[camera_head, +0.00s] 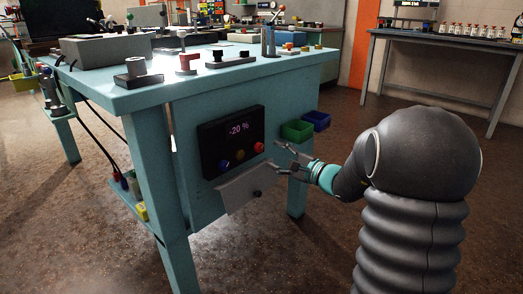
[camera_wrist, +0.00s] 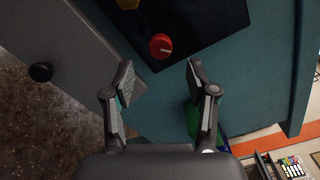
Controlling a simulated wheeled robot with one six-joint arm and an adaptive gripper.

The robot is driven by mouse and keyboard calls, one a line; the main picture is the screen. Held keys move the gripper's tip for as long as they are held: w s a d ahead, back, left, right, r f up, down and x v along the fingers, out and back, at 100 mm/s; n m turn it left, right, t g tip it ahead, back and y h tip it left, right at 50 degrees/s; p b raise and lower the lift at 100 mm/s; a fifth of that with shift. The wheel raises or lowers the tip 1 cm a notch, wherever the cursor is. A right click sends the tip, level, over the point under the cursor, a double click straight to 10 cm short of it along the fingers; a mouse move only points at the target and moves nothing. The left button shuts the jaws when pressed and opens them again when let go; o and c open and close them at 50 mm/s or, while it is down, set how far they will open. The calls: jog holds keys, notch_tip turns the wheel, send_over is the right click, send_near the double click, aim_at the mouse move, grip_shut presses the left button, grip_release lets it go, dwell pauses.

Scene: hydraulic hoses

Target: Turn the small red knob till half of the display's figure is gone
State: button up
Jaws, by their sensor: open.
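The small red knob (camera_head: 259,147) sits at the lower right of a black control panel (camera_head: 211,142) on the side of the teal bench. The display (camera_head: 239,129) on that panel reads "-20 %". My gripper (camera_head: 278,157) is open and empty, just right of the panel. In the wrist view the red knob (camera_wrist: 160,45) carries a pale pointer line and lies just beyond the gap between the fingertips of my gripper (camera_wrist: 160,78). Neither finger appears to touch it.
Blue (camera_head: 223,165) and yellow (camera_head: 239,155) knobs sit left of the red one. A grey flap with a dark knob (camera_head: 257,193) juts out below the panel. Green (camera_head: 297,130) and blue (camera_head: 317,121) bins hang to the right. Open floor lies around my arm.

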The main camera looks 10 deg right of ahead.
aim_at(261, 149)
jog(key=x, duration=0.5)
jog(key=shift+w+a, duration=0.2)
jog(key=shift+w, duration=0.1)
grip_shut()
jog(key=shift+a, duration=0.4)
jog(key=shift+d, duration=0.3)
